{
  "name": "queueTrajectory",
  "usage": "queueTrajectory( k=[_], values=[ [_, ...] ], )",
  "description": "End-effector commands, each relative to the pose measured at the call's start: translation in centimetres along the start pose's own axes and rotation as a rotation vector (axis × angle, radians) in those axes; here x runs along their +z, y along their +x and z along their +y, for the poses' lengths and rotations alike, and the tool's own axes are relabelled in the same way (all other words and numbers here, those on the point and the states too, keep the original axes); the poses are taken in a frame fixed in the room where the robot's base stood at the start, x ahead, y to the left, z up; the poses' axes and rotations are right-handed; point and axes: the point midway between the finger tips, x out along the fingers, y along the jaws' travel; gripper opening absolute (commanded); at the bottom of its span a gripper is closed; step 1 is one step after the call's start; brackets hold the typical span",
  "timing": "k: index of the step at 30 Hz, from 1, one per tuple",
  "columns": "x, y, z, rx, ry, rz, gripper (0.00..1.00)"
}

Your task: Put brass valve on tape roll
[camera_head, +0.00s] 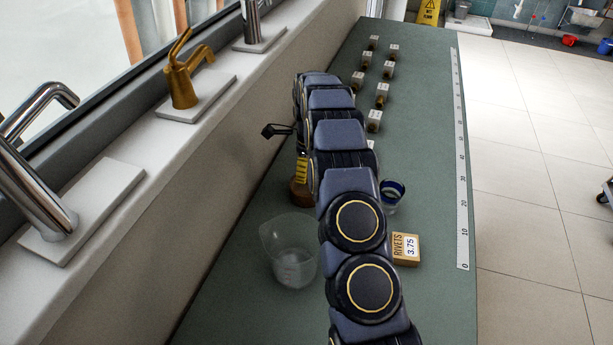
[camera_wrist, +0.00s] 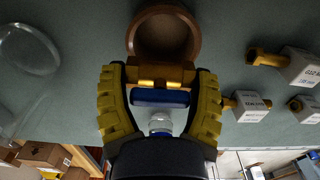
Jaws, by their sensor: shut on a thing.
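The brass valve (camera_wrist: 160,74) is between my gripper's yellow fingers (camera_wrist: 160,80) in the wrist view, with a blue bar, seemingly its handle, across it. My gripper is shut on it. Right beyond the valve is a brown round ring with a darker middle (camera_wrist: 134,38), which looks like the tape roll. In the head view its brown side (camera_head: 298,196) shows below my yellow finger (camera_head: 302,168), left of my arm. My arm hides the valve there. I cannot tell whether the valve touches the ring.
A clear beaker (camera_head: 290,252) stands left of my arm. A blue-rimmed round thing (camera_head: 392,190) and a rivets box (camera_head: 406,249) are to its right. Several tagged brass fittings (camera_head: 375,121) stand farther back. A ruler strip (camera_head: 462,190) runs along the right edge of the green bench.

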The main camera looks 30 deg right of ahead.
Motion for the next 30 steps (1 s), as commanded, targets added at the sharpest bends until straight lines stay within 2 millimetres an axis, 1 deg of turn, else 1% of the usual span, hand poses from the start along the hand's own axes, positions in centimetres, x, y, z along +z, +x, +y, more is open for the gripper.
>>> queueTrajectory(
  k=[3, 6, 9, 16, 20, 21, 22, 30],
  values=[
    [0.2, 0.8, -0.5, 0.000, -0.001, 0.001, 0.32],
    [0.2, 2.6, -0.4, 0.002, -0.001, 0.002, 0.32],
    [0.1, 3.6, -0.5, 0.001, 0.000, 0.001, 0.32],
    [0.2, 3.6, -0.5, -0.001, 0.000, 0.000, 0.32],
    [0.2, 4.0, -0.4, 0.000, 0.000, 0.000, 0.32],
    [0.2, 3.9, -0.4, 0.000, 0.000, 0.000, 0.82],
    [0.2, 3.9, -0.4, 0.000, 0.000, 0.000, 0.93],
    [0.2, 3.9, -0.4, 0.000, 0.000, 0.000, 0.93]
  ],
)
